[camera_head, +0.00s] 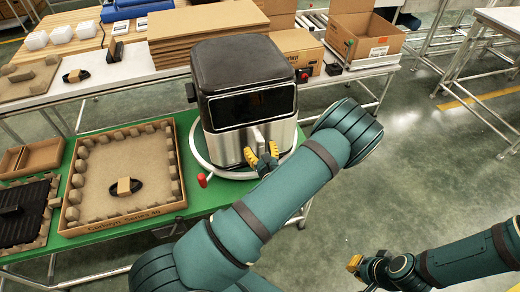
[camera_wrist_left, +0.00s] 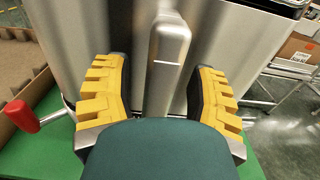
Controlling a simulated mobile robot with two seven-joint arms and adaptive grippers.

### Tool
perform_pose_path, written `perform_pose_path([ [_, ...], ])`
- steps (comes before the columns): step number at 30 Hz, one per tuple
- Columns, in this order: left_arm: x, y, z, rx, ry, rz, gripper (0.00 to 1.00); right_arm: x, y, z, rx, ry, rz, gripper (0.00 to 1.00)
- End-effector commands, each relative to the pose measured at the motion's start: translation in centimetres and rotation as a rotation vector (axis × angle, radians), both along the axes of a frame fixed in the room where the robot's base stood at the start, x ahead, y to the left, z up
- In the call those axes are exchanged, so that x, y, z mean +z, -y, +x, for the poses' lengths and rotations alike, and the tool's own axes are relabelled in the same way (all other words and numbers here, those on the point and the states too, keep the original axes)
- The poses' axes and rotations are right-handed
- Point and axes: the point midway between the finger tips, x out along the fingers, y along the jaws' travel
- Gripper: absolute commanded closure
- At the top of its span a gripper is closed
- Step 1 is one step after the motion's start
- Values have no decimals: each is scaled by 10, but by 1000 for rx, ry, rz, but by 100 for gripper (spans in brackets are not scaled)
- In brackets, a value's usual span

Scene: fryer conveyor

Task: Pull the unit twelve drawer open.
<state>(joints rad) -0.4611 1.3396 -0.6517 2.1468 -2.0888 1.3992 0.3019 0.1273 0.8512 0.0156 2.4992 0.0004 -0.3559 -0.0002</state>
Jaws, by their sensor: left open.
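The air fryer (camera_head: 243,95), black on top with a brushed silver front, stands on a round turntable at the green table's right end. Its drawer (camera_head: 230,146) looks closed, with an upright silver handle (camera_head: 259,137) in front. My left gripper (camera_head: 262,160) is open in front of the drawer. In the left wrist view, the handle (camera_wrist_left: 169,55) stands between the two yellow-padded fingers of the gripper (camera_wrist_left: 160,100), with a gap on each side. My right gripper (camera_head: 356,264) is low at right, far from the fryer; its finger opening is not clear. No unit number is readable.
A red-knobbed lever (camera_head: 203,181) sticks out left of the turntable rim (camera_head: 226,173), also in the left wrist view (camera_wrist_left: 20,115). A cardboard tray (camera_head: 125,215) lies left on the green table. Cardboard sheets (camera_head: 205,30) are stacked behind. Open floor lies right.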

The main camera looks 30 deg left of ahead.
Motion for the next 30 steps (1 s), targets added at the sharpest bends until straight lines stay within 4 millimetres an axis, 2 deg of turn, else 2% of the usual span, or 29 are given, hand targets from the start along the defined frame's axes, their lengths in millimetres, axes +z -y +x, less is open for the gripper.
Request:
perform_pose_path([
  [3,0,0,0,0,0,0,43,0,0,0,0,0,0,100],
  [4,0,0,0,0,0,0,47,0,0,0,0,0,0,100],
  [7,0,0,0,0,0,0,82,0,0,0,0,0,0,100],
  [9,0,0,0,0,0,0,100,0,0,0,0,0,0,100],
  [18,0,0,-1,0,0,0,100,0,0,0,0,0,0,100],
  [22,0,7,-5,-1,-3,0,100,2,0,0,0,-1,0,100],
  [26,0,23,-19,-4,-4,0,100,6,0,-1,1,-2,0,100],
  [30,1,50,-42,-5,-6,0,100,11,0,-2,1,-5,1,100],
])
